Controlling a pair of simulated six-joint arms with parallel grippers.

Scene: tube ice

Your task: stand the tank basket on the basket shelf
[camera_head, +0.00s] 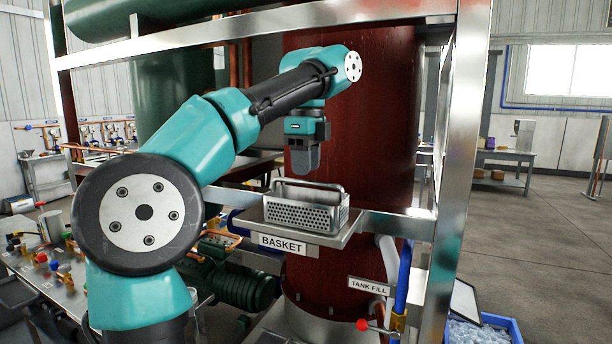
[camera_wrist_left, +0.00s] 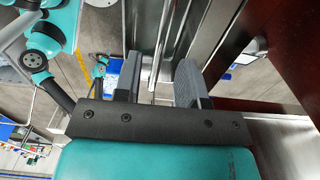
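The tank basket (camera_head: 308,217), a perforated metal box with a raised loop handle, sits upright on the basket shelf (camera_head: 345,237). The shelf is a small metal ledge with a "BASKET" label on its front, before the red tank. My left gripper (camera_head: 305,165) points down just above the basket's handle, apart from it. In the left wrist view my left gripper (camera_wrist_left: 157,82) has its two fingers spread with nothing between them. The basket is not clearly visible in that view. My right gripper is in neither view.
A large red tank (camera_head: 350,120) stands right behind the shelf. A metal frame post (camera_head: 462,150) rises to the right. A blue bin (camera_head: 485,328) of ice is at the lower right. A red-handled valve (camera_head: 365,325) and "TANK FILL" sign (camera_head: 370,286) are below.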

